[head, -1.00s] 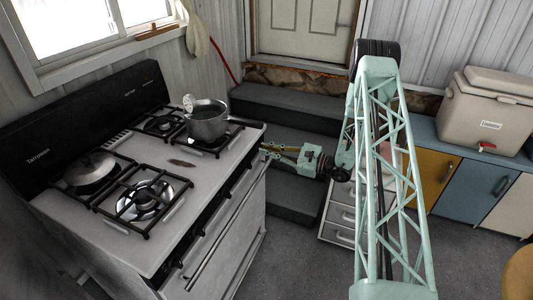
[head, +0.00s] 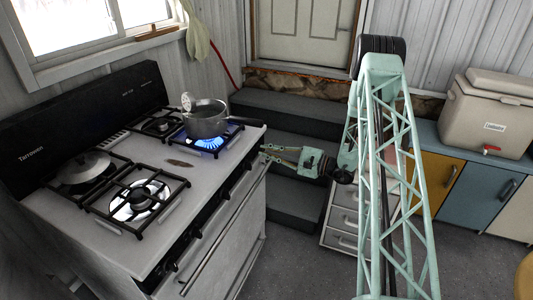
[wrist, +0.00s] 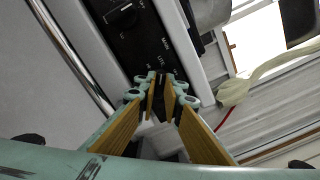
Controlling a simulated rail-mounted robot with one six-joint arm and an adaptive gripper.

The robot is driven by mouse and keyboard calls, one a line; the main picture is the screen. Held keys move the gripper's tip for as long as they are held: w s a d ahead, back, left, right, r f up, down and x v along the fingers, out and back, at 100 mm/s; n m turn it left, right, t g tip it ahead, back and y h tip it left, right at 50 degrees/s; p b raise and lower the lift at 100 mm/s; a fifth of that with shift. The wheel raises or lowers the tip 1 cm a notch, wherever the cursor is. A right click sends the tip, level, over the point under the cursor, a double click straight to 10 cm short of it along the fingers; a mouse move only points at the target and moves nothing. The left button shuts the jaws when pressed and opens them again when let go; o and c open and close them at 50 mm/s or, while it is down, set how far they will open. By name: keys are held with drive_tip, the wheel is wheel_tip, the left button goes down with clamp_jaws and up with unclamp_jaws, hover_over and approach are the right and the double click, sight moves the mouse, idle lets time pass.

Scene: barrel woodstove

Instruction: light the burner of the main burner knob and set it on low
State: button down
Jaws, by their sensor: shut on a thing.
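The white stove (head: 120,255) stands at the left. My gripper (head: 266,153) is at the far right end of its front control panel. In the wrist view my fingertips (wrist: 161,84) are shut on the main burner knob, just beside the printed labels on the black panel (wrist: 150,48). The knob is mostly hidden between the fingers, so its pointer cannot be read. A blue flame (head: 210,143) burns under the saucepan (head: 207,122) on the front right burner. The flame looks broad and bright.
Another knob (wrist: 121,14) sits along the panel in the wrist view. The oven handle (head: 222,238) runs along the stove front. Dark steps (head: 285,155) and white drawers (head: 343,218) stand right of the stove.

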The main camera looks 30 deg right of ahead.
drive_tip(key=c, duration=2.7)
unclamp_jaws()
drive_tip(key=shift+c, duration=0.2)
drive_tip(key=shift+d, duration=0.1)
drive_tip(key=v, duration=1.1)
drive_tip(key=shift+s+d, duration=0.2)
drive_tip(key=shift+s, duration=0.2)
